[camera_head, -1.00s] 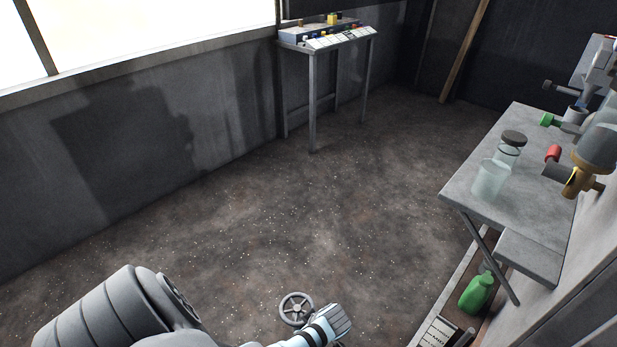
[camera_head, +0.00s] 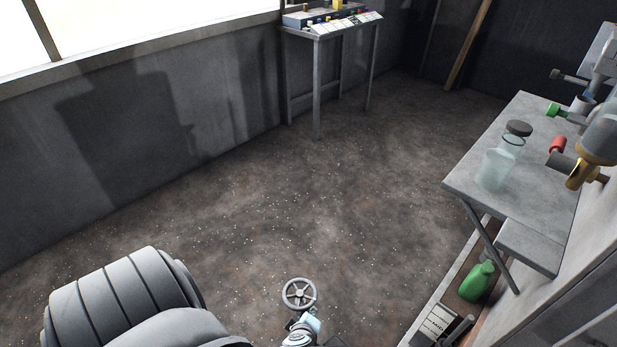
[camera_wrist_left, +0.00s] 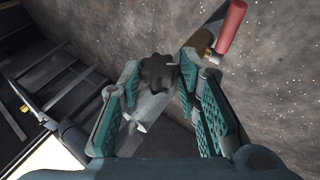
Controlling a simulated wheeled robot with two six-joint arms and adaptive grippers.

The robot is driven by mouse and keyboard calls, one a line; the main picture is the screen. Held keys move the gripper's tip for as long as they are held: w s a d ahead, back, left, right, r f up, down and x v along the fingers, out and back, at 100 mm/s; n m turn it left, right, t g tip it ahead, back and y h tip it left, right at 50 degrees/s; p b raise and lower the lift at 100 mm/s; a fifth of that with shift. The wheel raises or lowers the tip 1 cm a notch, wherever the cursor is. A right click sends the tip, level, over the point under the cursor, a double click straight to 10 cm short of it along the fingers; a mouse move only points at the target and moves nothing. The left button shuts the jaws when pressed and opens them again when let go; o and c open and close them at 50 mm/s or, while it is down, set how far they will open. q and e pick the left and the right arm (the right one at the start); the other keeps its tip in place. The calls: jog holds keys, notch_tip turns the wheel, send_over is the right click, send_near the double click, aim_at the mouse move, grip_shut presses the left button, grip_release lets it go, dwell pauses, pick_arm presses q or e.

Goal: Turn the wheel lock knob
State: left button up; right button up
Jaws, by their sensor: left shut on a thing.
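A spoked grey handwheel (camera_head: 299,293) stands near the bottom centre of the head view. A pale part with dark fittings (camera_head: 304,324) shows just below it; I cannot tell whether it is my arm. In the left wrist view, my left gripper (camera_wrist_left: 160,77) has its teal-padded fingers on both sides of a dark lobed knob (camera_wrist_left: 156,70). It is shut on this knob, which sits on a grey metal stem (camera_wrist_left: 148,108). The handwheel cannot be made out in the wrist view. My right gripper is not in view.
A red handle (camera_wrist_left: 231,27) on a brass fitting lies beyond the fingers. A control desk (camera_head: 330,26) stands at the back. The middle floor is open.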

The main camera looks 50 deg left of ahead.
pick_arm(q)
jog(key=shift+w, duration=0.1)
dwell(0.3)
jog(key=o, duration=1.1)
